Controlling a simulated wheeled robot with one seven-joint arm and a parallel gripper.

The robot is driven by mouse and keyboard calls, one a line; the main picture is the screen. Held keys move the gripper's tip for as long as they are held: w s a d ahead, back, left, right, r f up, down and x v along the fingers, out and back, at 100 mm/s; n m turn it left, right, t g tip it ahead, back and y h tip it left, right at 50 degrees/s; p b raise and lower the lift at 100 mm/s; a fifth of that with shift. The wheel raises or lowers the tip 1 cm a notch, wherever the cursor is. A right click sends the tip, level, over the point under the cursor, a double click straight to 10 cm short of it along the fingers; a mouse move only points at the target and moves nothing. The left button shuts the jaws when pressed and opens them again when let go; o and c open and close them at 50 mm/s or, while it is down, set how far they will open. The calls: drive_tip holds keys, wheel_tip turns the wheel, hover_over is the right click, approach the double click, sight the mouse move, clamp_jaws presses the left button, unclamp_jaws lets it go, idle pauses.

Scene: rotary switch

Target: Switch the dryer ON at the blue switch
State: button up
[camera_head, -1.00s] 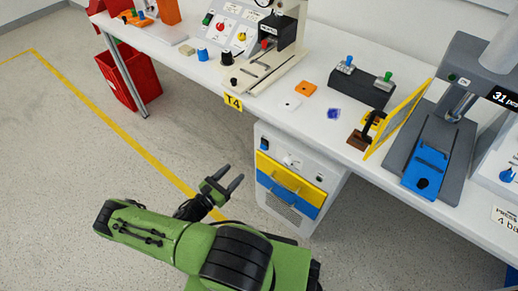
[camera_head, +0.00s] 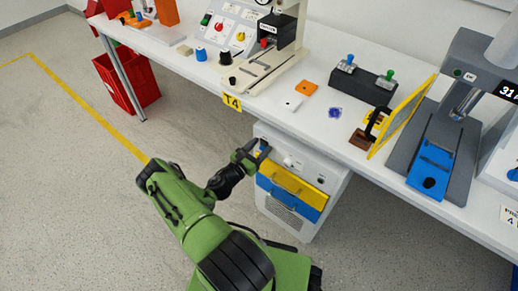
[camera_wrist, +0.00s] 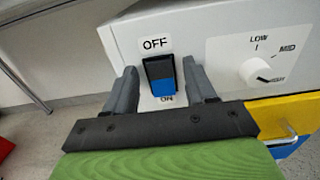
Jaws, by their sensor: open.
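The dryer (camera_head: 335,170) is a white cabinet under the bench. Its blue switch (camera_wrist: 162,86) is a rocker with a dark upper part and a blue lower face, in the wrist view. An OFF label (camera_wrist: 155,43) is above it and an ON label (camera_wrist: 167,99) is below, partly covered. My gripper (camera_head: 254,153) is open at the dryer's upper left front. In the wrist view my gripper (camera_wrist: 160,74) has one finger on each side of the switch, with nothing held. I cannot tell whether the fingers touch the panel. In the head view the gripper largely hides the switch.
A white dial (camera_wrist: 257,73) with LOW and MID marks is right of the switch. A yellow drawer (camera_head: 292,185) and a blue drawer (camera_head: 290,199) are below. The bench (camera_head: 345,127) overhangs the dryer. A red bin (camera_head: 126,83) stands far left; the floor there is clear.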

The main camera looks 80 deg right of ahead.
clamp_jaws()
drive_tip(key=shift+w+a+f+g+h, duration=0.1)
drive_tip(key=shift+f+g+h, duration=0.2)
drive_tip(key=shift+h, duration=0.45)
drive_tip(key=shift+a+f+g+h, duration=0.1)
drive_tip(key=shift+g+h, duration=0.3)
drive_tip(key=shift+h, duration=0.35)
unclamp_jaws()
